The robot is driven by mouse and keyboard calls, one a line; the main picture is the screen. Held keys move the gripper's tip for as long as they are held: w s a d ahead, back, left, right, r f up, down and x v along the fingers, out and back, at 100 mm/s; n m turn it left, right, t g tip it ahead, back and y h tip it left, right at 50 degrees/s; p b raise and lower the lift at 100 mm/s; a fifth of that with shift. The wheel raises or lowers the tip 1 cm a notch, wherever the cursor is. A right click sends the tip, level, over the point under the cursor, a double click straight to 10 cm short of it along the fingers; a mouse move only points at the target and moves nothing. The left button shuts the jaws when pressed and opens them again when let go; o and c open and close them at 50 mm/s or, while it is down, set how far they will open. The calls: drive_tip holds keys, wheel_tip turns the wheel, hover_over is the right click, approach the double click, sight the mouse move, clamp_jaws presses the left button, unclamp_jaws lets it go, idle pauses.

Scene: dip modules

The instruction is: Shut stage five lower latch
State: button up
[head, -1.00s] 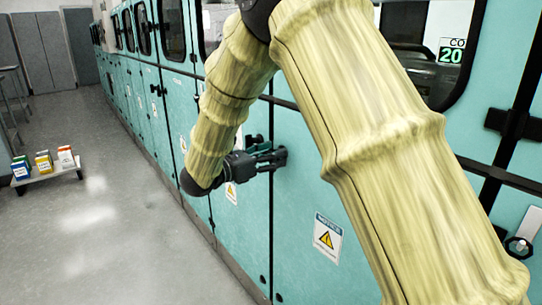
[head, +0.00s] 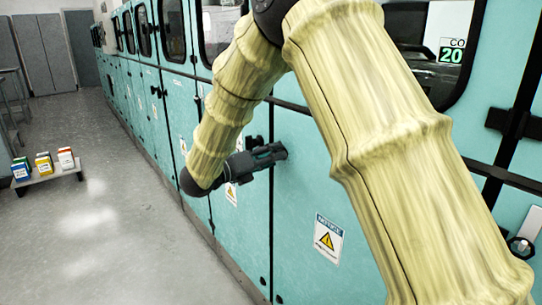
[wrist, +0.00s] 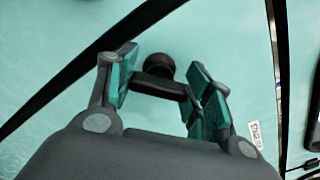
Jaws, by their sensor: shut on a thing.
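The latch (wrist: 160,88) is a black bar with a round black hub on a teal cabinet door, seen in the wrist view. My gripper (wrist: 163,76) is around the bar, with a teal-padded finger on each side of it. It is shut on the latch bar. In the head view my gripper (head: 276,153) is side-on at the upper part of a lower door, and its fingers hide the latch.
A teal cabinet row (head: 296,195) runs back along the right. Grey floor (head: 110,240) is open at left, with a low platform (head: 48,175) carrying small colored boxes.

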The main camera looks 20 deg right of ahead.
drive_tip(key=n+p, duration=0.2)
drive_tip(key=n, duration=0.3)
drive_tip(key=shift+r+n, duration=0.1)
drive_tip(key=shift+n, duration=0.2)
drive_tip(key=shift+n+p, duration=1.45)
drive_tip(key=shift+n, duration=0.65)
drive_tip(key=shift+f, duration=0.2)
drive_tip(key=o, duration=1)
drive_tip(key=shift+o, duration=0.2)
drive_tip(key=shift+a, duration=0.1)
drive_tip(key=v, duration=1.2)
